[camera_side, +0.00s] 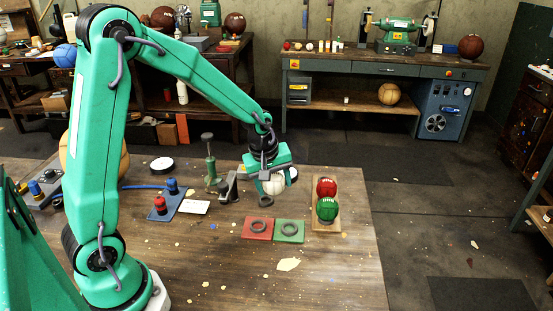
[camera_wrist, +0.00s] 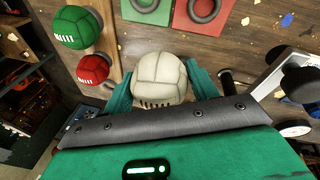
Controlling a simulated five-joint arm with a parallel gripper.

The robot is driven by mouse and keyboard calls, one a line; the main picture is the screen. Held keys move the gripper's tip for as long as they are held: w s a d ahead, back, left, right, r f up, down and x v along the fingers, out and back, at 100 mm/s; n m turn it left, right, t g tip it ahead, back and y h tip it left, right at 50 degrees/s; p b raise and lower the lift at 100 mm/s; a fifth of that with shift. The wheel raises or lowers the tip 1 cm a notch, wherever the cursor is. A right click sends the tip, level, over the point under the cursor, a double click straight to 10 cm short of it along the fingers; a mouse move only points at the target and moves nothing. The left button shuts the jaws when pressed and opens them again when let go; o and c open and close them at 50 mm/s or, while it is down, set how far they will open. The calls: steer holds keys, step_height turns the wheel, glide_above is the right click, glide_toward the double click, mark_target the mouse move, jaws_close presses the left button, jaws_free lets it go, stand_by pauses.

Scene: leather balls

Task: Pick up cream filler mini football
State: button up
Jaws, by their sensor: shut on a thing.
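The cream mini football (camera_side: 272,185) is held at the end of my arm in the side view. In the side view the ball is close above the wooden table (camera_side: 330,270), behind the red and green pads. I cannot tell whether it touches anything beneath.
A red ball (camera_side: 326,187) and a green ball (camera_side: 327,208) sit on a wooden board to the right. A red pad (camera_side: 257,229) and a green pad (camera_side: 289,231), each with a dark ring, lie in front. A green metal tool (camera_side: 210,160) stands at left. The table's front right is mostly clear.

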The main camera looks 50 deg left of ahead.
steer(key=s+d+r, duration=0.1)
steer(key=d+r, duration=0.2)
steer(key=d, duration=0.2)
steer(key=shift+s, duration=0.3)
